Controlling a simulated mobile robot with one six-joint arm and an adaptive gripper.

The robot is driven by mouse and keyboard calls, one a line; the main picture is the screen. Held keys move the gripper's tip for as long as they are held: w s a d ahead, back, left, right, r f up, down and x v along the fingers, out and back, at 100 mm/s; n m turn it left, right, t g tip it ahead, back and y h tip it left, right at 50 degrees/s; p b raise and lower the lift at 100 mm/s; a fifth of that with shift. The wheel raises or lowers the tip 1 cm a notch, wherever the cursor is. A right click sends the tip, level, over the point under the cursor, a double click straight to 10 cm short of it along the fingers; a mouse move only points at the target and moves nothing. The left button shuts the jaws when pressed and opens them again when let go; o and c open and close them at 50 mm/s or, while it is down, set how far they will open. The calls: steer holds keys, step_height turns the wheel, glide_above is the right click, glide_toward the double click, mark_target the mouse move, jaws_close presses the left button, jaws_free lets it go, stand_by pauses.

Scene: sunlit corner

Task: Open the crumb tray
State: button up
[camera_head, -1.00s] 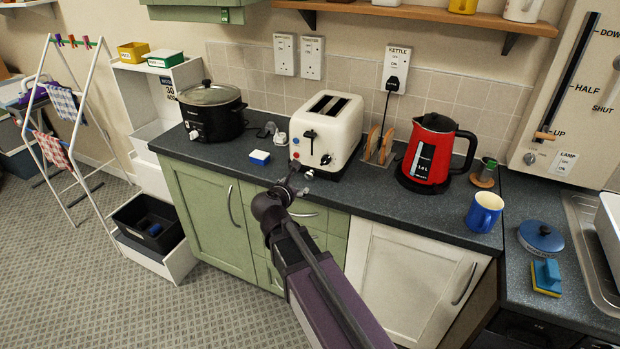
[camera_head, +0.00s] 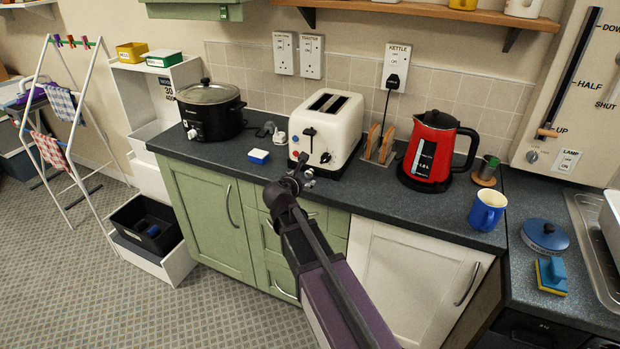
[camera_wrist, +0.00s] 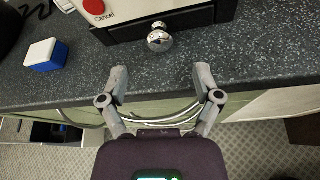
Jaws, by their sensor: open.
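A cream toaster (camera_head: 328,128) with two slots stands on the dark worktop. In the wrist view its lower edge shows at the top, with a red Cancel button (camera_wrist: 94,6). Below it is the dark front of the crumb tray (camera_wrist: 120,30), with a round chrome knob (camera_wrist: 160,38) standing out from it. The tray appears closed under the toaster. My gripper (camera_wrist: 160,75) is open and empty, its two fingers spread to either side of the knob's line and short of it. In the head view my gripper (camera_head: 300,176) is in front of the toaster and partly hides the tray area.
A blue and white block (camera_head: 258,156) lies left of the toaster, near the slow cooker (camera_head: 209,108). A toast rack (camera_head: 380,145) and red kettle (camera_head: 431,150) stand to the right, with a blue mug (camera_head: 487,210) further right. The worktop (camera_wrist: 250,60) before the toaster is clear.

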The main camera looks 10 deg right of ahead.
mark_target(308, 174)
steer(key=shift+b+x, duration=1.1)
steer(key=shift+x, duration=2.4)
